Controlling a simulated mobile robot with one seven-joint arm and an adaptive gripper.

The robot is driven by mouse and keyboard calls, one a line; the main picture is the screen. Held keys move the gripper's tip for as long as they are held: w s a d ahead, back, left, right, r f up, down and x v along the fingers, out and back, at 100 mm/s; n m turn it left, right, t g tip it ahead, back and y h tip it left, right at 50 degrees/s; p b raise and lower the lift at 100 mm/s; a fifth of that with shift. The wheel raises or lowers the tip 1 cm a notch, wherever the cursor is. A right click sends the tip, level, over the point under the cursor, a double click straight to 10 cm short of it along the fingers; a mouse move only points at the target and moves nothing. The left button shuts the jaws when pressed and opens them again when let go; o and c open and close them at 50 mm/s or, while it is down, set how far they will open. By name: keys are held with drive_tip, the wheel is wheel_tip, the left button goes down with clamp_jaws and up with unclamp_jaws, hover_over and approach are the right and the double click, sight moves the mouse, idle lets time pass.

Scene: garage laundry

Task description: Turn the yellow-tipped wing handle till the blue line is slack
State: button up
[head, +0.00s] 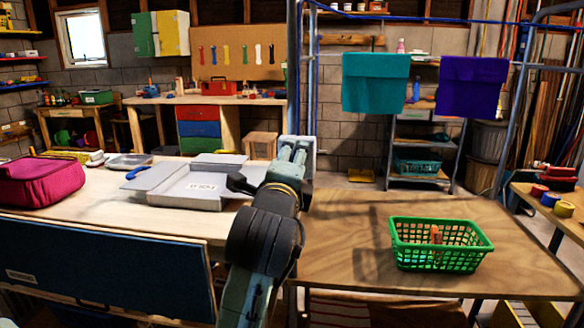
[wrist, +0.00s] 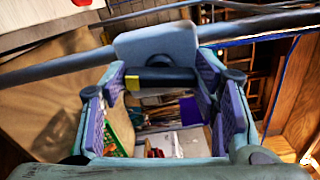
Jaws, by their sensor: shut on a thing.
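The wing handle (wrist: 165,76) is a dark bar with a yellow tip (wrist: 132,83) at its left end in the wrist view. It sits against a rounded grey housing (wrist: 155,42). My gripper (wrist: 162,88) has its two purple-padded fingers on either side of the handle and is shut on it. In the head view my gripper (head: 294,148) is raised at the blue-grey post (head: 295,70), and the handle cannot be made out there. The blue line (head: 450,20) runs across the top of the head view. In the wrist view the blue line (wrist: 265,38) looks nearly straight.
A green basket (head: 440,262) stands on the right table.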

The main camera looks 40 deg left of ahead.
drive_tip(key=shift+f+n+p, duration=0.15)
drive_tip(key=shift+n+p, duration=0.75)
drive_tip(key=shift+n, duration=2.65)
drive_tip(key=shift+f+n+p, duration=0.1)
drive_tip(key=shift+n+p, duration=0.8)
drive_tip(key=shift+n, duration=2.95)
drive_tip(key=o, duration=1.2)
drive_tip(key=shift+c, duration=0.2)
drive_tip(key=shift+d, duration=0.1)
drive_tip(key=v, duration=0.7)
drive_tip(key=shift+s, duration=0.25)
